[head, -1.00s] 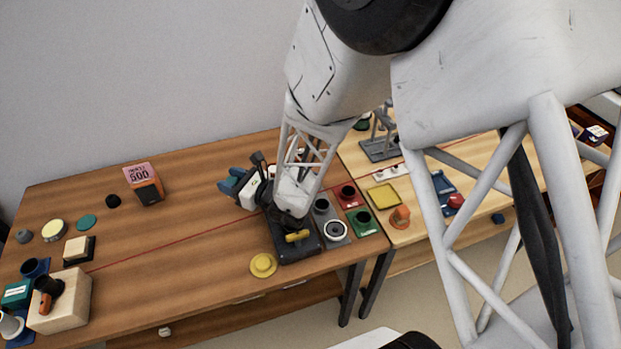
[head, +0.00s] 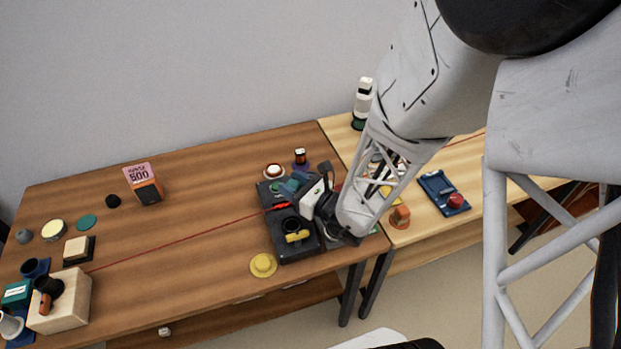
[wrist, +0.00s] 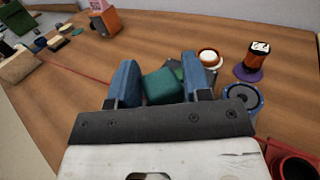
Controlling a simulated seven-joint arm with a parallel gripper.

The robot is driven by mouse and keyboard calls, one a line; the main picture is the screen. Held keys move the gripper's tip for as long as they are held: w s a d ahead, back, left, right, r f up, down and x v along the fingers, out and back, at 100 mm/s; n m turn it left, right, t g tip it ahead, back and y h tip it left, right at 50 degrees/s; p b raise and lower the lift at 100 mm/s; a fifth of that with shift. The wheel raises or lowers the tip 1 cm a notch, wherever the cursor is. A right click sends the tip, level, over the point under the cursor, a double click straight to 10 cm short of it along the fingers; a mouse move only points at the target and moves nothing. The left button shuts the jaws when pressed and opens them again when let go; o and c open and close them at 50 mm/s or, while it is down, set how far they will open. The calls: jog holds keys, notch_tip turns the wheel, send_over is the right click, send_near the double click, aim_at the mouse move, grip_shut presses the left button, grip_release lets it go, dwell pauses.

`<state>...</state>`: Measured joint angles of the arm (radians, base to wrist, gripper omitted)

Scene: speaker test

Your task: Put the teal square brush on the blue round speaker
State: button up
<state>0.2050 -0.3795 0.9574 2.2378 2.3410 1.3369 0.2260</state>
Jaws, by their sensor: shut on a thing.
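My gripper (wrist: 162,85) is shut on the teal square brush (wrist: 161,88), which sits between its two blue fingers in the wrist view. In the head view, my gripper (head: 283,188) is over the back of the black tray, and the brush is too small there to tell apart from the fingers. A blue round thing with a dark centre (wrist: 243,97), which looks like the blue round speaker, is on the table to the right of the fingers in the wrist view. The brush is apart from it. In the head view my arm seems to hide it.
A purple-based piece with a dark and white top (head: 300,163) and a white-topped round piece (head: 274,171) stand close behind my gripper. A black tray (head: 305,250) is below it. A yellow disc (head: 263,265) lies in front.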

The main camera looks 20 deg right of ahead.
jog(key=s+d+m+t+h, duration=0.1)
jog(key=s+d+h, duration=0.1)
jog(key=s+d, duration=0.4)
jog(key=shift+s+d+m, duration=0.25)
jog(key=shift+s+m, duration=0.15)
jog(key=shift+r, duration=0.1)
jog(key=w, duration=0.5)
jog(key=w+d+f, duration=0.1)
jog(key=w, duration=1)
jog(key=shift+d+f, duration=0.25)
jog(key=shift+f, duration=1.75)
jog(key=shift+f, duration=0.1)
jog(key=o, duration=0.9)
jog(key=shift+o, duration=0.2)
